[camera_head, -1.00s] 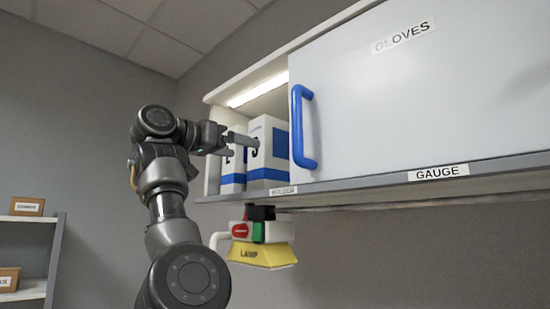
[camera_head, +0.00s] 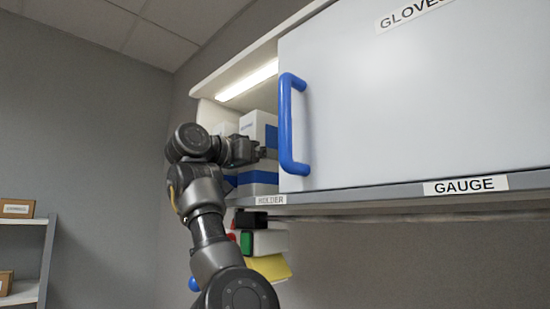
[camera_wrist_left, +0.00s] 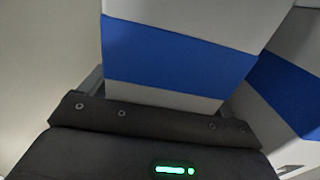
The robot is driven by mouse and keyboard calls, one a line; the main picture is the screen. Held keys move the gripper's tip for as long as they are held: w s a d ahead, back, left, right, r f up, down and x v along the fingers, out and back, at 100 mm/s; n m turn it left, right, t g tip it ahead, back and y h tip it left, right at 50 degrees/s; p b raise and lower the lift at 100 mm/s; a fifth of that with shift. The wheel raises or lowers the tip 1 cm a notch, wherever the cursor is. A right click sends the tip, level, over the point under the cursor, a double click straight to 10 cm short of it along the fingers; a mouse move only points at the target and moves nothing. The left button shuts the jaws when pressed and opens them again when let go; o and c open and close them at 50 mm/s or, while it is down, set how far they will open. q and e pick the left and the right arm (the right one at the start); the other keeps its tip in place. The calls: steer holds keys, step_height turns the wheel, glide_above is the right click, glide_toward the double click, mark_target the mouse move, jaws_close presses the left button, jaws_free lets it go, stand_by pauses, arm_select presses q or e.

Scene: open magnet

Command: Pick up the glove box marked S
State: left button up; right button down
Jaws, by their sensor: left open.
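Two white glove boxes with blue bands stand in the open left part of the wall cabinet. The right one (camera_head: 258,125) is partly covered by my arm, and the left one (camera_head: 226,129) is mostly hidden behind it. In the left wrist view a white box with a blue band (camera_wrist_left: 180,60) is close ahead of the gripper, and another box (camera_wrist_left: 288,85) is at the right. I cannot read an S on either box. My right gripper is out of view.
The sliding door (camera_head: 390,110) with a blue handle (camera_head: 287,125) covers the cabinet's right side, close to my gripper. The shelf edge (camera_head: 390,192) runs below. A rack with cartons (camera_head: 17,208) stands far left.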

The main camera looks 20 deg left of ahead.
arm_select(q)
steer(key=shift+s+a+r, duration=0.1)
steer(key=shift+s+r, duration=0.05)
steer(key=shift+s, duration=0.35)
steer(key=shift+s+a+r, duration=0.1)
steer(key=shift+s+r, duration=0.05)
steer(key=shift+s, duration=0.35)
steer(key=c, duration=0.3)
steer(key=shift+s, duration=0.2)
steer(key=shift+c, duration=1.3)
steer(key=shift+w+f, duration=0.1)
steer(key=shift+w, duration=0.25)
steer(key=c, duration=0.5)
steer(key=shift+d, duration=0.1)
steer(key=shift+c, duration=1.1)
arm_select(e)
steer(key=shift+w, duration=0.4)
